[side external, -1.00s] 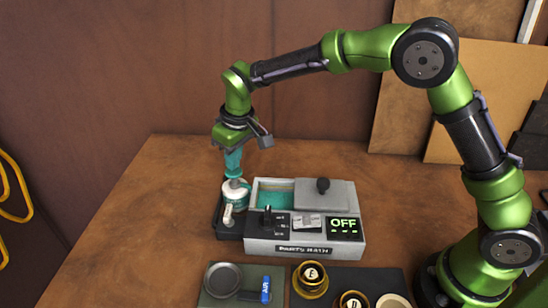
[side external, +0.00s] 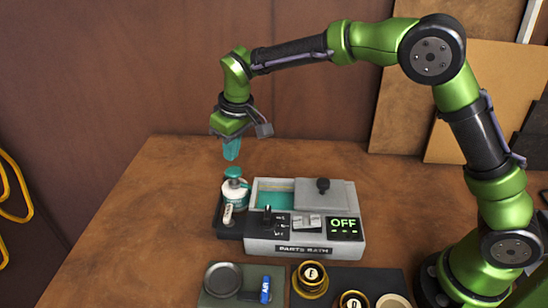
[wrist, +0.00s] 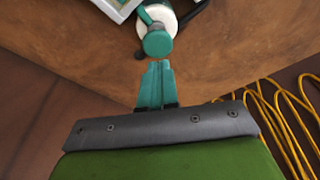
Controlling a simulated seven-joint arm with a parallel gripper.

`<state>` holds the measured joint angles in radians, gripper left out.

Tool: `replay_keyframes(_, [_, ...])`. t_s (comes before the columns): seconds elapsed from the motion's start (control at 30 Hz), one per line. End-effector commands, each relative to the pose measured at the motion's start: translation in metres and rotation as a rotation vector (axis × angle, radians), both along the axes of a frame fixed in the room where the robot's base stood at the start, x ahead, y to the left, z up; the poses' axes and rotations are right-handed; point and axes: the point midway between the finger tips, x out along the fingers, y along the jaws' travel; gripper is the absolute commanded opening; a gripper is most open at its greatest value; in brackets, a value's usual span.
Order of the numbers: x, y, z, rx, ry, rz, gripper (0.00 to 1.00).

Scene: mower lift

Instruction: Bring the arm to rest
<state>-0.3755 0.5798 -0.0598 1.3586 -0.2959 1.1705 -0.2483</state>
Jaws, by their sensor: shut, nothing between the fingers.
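My gripper (side external: 231,155) is shut and empty, its teal fingers pointing down.
The parts bath has a display reading OFF (side external: 344,228) and a lid with a black knob (side external: 323,186). In front are a green mat with a round dish (side external: 222,278) and a blue AIR item (side external: 265,289), and brass cups (side external: 310,279). Yellow cable (side external: 12,190) hangs at left.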

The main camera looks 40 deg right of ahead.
Motion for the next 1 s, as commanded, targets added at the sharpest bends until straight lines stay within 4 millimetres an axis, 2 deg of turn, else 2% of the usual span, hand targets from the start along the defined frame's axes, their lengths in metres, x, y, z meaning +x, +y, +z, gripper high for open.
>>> replay_keyframes(0.07, [-0.01,-0.002,-0.013,0.003,0.029,-0.018,0.0])
replay_keyframes(0.13, [-0.023,-0.006,-0.012,0.02,0.04,-0.045,0.0])
replay_keyframes(0.37, [-0.087,-0.046,0.03,0.119,0.01,-0.194,0.0])
replay_keyframes(0.6, [-0.167,-0.09,0.067,0.231,-0.079,-0.357,0.0])
replay_keyframes(0.8, [-0.23,-0.118,0.078,0.307,-0.183,-0.471,0.0])
replay_keyframes(0.9, [-0.251,-0.127,0.079,0.334,-0.237,-0.51,0.0])
replay_keyframes(1.0, [-0.264,-0.133,0.083,0.348,-0.284,-0.531,0.0])
